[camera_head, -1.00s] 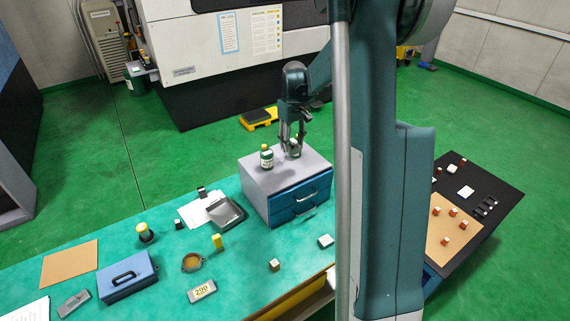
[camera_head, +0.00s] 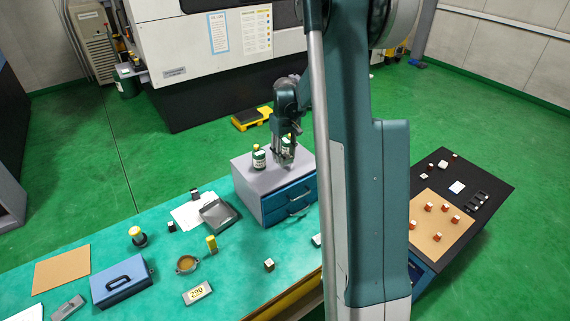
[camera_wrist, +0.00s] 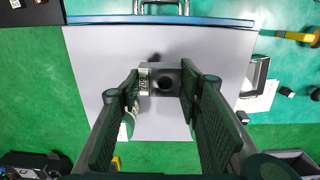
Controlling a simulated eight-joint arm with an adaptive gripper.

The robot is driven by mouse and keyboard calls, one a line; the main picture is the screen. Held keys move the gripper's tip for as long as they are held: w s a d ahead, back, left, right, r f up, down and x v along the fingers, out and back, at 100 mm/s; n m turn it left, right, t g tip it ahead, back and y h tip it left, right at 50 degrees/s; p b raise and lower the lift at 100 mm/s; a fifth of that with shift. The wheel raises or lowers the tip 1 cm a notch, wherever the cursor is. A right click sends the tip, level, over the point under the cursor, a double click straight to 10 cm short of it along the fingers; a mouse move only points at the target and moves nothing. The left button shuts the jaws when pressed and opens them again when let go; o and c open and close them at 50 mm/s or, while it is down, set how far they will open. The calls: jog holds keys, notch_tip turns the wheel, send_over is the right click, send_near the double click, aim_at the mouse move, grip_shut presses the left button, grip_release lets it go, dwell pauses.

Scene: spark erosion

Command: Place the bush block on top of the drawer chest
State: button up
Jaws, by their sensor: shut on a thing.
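The bush block (camera_wrist: 165,80) is a small grey block with a dark round hole, between my fingertips in the wrist view. My gripper (camera_wrist: 161,82) is shut on it. In the head view my gripper (camera_head: 284,160) points down over the right part of the drawer chest's grey top (camera_head: 246,172); the block is hard to make out there. The chest has blue drawer fronts and also shows in the wrist view (camera_wrist: 90,55), beneath the block. Whether the block touches the top cannot be told.
A green bottle with a yellow cap (camera_head: 259,158) stands on the chest, left of my gripper. A second similar bottle (camera_head: 288,143) is close by my fingers. A grey tray (camera_head: 218,213), blue box (camera_head: 121,282) and small items lie on the green bench (camera_head: 245,285).

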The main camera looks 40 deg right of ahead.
aim_at(285, 163)
jog(key=shift+f, duration=2.05)
jog(key=shift+f, duration=0.15)
jog(key=o, duration=1.2)
notch_tip(285, 163, up, 12)
jog(key=shift+r, duration=0.15)
